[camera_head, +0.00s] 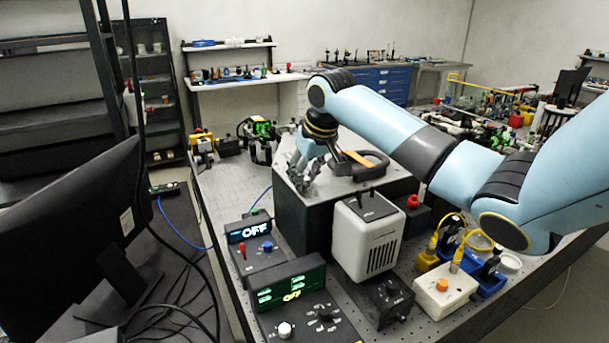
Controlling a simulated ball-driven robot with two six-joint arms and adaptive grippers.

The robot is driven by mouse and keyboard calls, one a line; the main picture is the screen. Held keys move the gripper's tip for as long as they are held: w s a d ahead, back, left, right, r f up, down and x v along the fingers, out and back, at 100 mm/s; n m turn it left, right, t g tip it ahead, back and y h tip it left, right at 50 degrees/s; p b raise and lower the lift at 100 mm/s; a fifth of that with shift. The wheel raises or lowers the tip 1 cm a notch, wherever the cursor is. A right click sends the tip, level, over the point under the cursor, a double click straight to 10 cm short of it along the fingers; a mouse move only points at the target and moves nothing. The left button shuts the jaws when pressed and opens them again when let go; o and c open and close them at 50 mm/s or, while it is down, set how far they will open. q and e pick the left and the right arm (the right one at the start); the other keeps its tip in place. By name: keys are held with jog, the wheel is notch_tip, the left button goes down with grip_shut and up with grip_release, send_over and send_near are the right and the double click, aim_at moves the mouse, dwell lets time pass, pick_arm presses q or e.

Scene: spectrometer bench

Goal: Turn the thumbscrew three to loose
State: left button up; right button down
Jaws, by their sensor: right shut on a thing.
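My right gripper (303,178) reaches down from my blue arm to the left part of the grey top of a dark box (310,229). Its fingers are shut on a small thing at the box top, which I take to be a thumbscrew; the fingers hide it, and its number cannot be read. A dark curved handle (369,165) with an orange strip lies on the same top, just right of the gripper. My left gripper is not in view.
Yellow-cabled parts (455,250) stand at right. A black monitor (70,235) fills the left.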

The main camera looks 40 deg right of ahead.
jog(key=n+y, duration=0.1)
jog(key=n, duration=0.2)
jog(key=shift+d+n, duration=0.1)
jog(key=shift+n, duration=0.2)
jog(key=shift+n+g+y, duration=0.3)
jog(key=shift+n+y, duration=0.6)
jog(key=shift+n, duration=1)
jog(key=c, duration=1)
grip_release()
